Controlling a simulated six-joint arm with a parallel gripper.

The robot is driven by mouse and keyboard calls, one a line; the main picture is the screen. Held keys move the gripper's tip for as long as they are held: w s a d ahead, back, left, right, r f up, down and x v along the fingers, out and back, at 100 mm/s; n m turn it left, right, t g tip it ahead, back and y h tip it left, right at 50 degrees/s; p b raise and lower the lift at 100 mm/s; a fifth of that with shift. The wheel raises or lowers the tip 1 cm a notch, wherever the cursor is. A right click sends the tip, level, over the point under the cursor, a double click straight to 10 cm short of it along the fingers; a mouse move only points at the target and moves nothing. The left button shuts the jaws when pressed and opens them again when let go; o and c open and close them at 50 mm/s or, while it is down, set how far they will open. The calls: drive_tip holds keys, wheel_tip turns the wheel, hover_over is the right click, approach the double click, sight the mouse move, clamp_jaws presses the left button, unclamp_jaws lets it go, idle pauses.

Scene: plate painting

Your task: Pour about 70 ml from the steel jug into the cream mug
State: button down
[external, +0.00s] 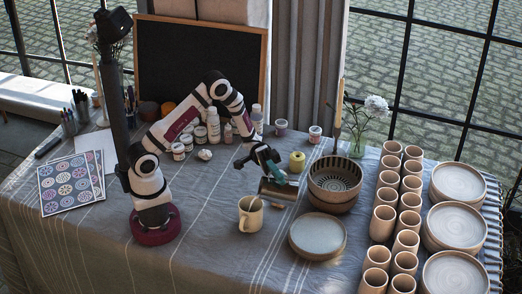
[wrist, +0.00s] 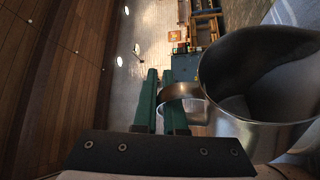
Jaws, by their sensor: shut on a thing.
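The steel jug (external: 279,190) is in the air, tipped far over onto its side, with its mouth end toward the lower left. My gripper (external: 272,168) is shut on its handle. In the wrist view the jug (wrist: 262,85) fills the right side, and its handle (wrist: 182,91) meets the green fingers of my gripper (wrist: 160,85). The cream mug (external: 250,216) stands upright on the table just below and left of the jug, close to its mouth. I cannot tell whether liquid is flowing or how full either vessel is.
A stack of bowls (external: 335,182) stands right of the jug, and a grey plate (external: 317,236) lies right of the mug. Rows of clay cups (external: 383,221) and stacked plates (external: 457,181) fill the right side. Paint bottles (external: 213,125) stand behind. The cloth left of the mug is clear.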

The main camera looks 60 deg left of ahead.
sight(296, 191)
drive_tip(key=shift+s+a+r+m, duration=0.2)
drive_tip(key=shift+s+m, duration=0.1)
drive_tip(key=shift+s, duration=0.05)
idle(0.5)
drive_tip(key=shift+s+a+f+m+h, duration=0.1)
drive_tip(key=shift+s+f+m+h, duration=0.1)
drive_tip(key=shift+m+h, duration=0.15)
idle(0.5)
drive_tip(key=shift+w+r, duration=0.2)
drive_tip(key=shift+w, duration=0.1)
drive_tip(key=w+d+n, duration=0.1)
drive_tip(key=w+d+f+n+y, duration=0.1)
drive_tip(key=w+n, duration=0.1)
drive_tip(key=shift+w+f, duration=0.15)
drive_tip(key=shift+w, duration=0.05)
drive_tip(key=shift+w+d+f+n+t+y, duration=0.25)
drive_tip(key=shift+w+f+n+y, duration=0.15)
drive_tip(key=shift+w+f+n, duration=0.25)
drive_tip(key=shift+w+d+f+n+t+y, duration=0.15)
drive_tip(key=shift+w+d+f+n+y, duration=0.15)
drive_tip(key=shift+f+n, duration=0.35)
drive_tip(key=shift+r+n, duration=0.1)
drive_tip(key=shift+n, duration=0.15)
